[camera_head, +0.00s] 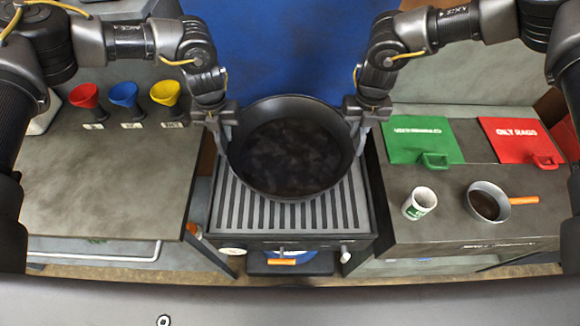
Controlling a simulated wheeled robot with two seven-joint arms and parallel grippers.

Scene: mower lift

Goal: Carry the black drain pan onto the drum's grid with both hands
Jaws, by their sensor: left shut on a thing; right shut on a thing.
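The black drain pan (290,150) is round, with dark liquid or a dark reflective bottom showing inside. It is at the middle of the head view, over the back part of the drum's slatted grid (290,212). My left gripper (224,128) is shut on the pan's left side. My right gripper (358,125) is shut on its right side. The pan looks about level. I cannot tell whether its underside touches the grid. The pan hides the back part of the grid.
A grey bench (100,180) with red (85,96), blue (124,95) and yellow (165,93) funnels stands left. The grid's front is clear.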

